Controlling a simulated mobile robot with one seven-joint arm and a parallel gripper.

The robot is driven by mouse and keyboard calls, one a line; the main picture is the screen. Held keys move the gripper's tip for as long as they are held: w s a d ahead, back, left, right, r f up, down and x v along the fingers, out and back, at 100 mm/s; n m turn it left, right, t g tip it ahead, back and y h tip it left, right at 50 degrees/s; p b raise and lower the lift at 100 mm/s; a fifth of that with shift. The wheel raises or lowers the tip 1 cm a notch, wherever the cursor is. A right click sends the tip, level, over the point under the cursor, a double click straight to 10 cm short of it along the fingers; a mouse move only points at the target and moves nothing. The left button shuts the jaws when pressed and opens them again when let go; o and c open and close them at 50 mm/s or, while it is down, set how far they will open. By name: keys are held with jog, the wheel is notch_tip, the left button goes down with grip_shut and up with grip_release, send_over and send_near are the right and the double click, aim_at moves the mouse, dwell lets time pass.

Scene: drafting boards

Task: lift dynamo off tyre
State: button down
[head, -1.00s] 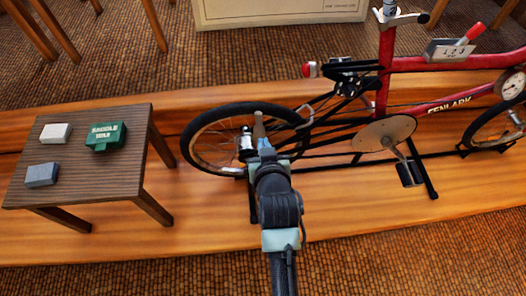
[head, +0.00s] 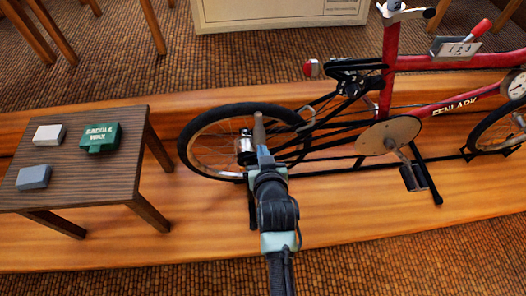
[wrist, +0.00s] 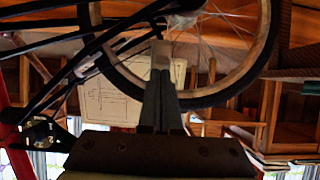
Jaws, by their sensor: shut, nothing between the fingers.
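The bike's rear wheel has a black tyre (head: 190,127); its rim and spokes also show in the wrist view. The dynamo (head: 245,146), a small silvery cylinder, sits at the wheel just left of my gripper (head: 263,150). It appears close to the tyre, but I cannot tell whether they touch. A brownish upright piece (head: 259,128) shows right beyond my fingertips. In the wrist view my gripper (wrist: 160,68) is shut and empty, its fingers pointing up toward the wheel. The dynamo is not clear there.
A slatted side table (head: 85,185) stands left, holding a green saddle wax box (head: 99,138), a white block (head: 48,134) and a grey block (head: 33,177). The red bike frame (head: 430,110), chain disc (head: 385,136) and pedal (head: 414,177) lie right. Bare wooden platform (head: 340,215) is in front.

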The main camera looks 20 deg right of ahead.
jog(key=f+t+b, duration=0.1)
jog(key=s+f+b, duration=0.1)
jog(key=b, duration=0.1)
jog(key=shift+a+f+t+h, duration=0.15)
jog(key=shift+f+t+h, duration=0.15)
jog(key=shift+t, duration=0.1)
jog(key=shift+r, duration=0.1)
jog(key=s+a+r+p, duration=0.2)
jog(key=s+r+p, duration=0.4)
jog(key=s, duration=0.3)
jog(key=shift+s+a+r, duration=0.25)
jog(key=shift+a, duration=0.1)
dwell(0.5)
